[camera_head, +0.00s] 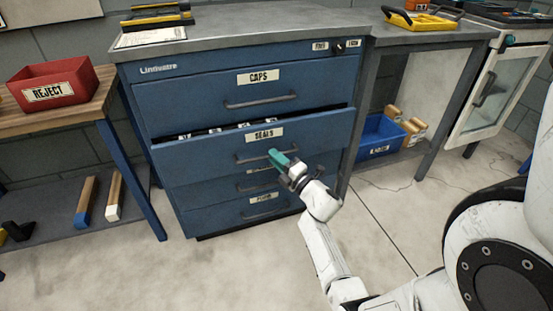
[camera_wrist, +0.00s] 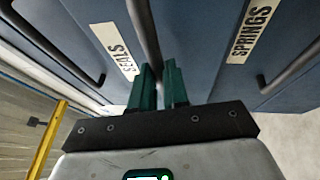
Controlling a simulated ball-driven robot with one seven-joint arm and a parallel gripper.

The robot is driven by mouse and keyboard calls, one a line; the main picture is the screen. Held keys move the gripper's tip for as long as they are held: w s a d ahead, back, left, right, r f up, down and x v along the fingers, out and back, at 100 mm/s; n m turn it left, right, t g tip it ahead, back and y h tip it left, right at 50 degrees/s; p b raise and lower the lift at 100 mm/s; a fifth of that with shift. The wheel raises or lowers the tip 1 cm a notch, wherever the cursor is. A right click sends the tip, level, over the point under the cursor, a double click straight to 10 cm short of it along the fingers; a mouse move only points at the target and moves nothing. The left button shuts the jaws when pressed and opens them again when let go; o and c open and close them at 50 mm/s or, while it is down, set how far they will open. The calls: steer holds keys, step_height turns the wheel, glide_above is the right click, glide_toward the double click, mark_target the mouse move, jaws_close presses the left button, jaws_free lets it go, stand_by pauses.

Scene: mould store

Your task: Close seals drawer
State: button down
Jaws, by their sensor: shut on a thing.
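The seals drawer (camera_head: 215,160) is the second drawer of a blue cabinet and stands partly open. A dark gap with several small labels shows above its front. Its label reads SEALS and also shows in the wrist view (camera_wrist: 114,48). My gripper (camera_head: 277,158), with green fingers, is at the right part of the seals drawer's handle (camera_head: 248,160). In the wrist view, my gripper (camera_wrist: 161,85) is shut on the handle (camera_wrist: 145,35), which runs in between the fingertips. The fingers hide that end of the handle.
The caps drawer (camera_head: 200,98) above is shut. The springs drawer (camera_wrist: 225,70) lies below the seals drawer. A wooden bench (camera_head: 65,122) with a red reject bin (camera_head: 52,88) stands left. A blue bin (camera_head: 378,137) is on the right shelf. The floor in front is clear.

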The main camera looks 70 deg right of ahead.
steer(key=w+d, duration=0.1)
steer(key=w+d+b, duration=0.1)
steer(key=shift+w+d+f+b, duration=0.15)
steer(key=shift+d+b, duration=0.15)
steer(key=shift+d, duration=0.05)
steer(key=shift+w+d, duration=0.25)
steer(key=c, duration=1.1)
jaws_free()
steer(key=shift+d, duration=0.15)
steer(key=p, duration=0.3)
glide_toward(269, 149)
steer(key=shift+s+f, duration=0.2)
steer(key=shift+s, duration=0.65)
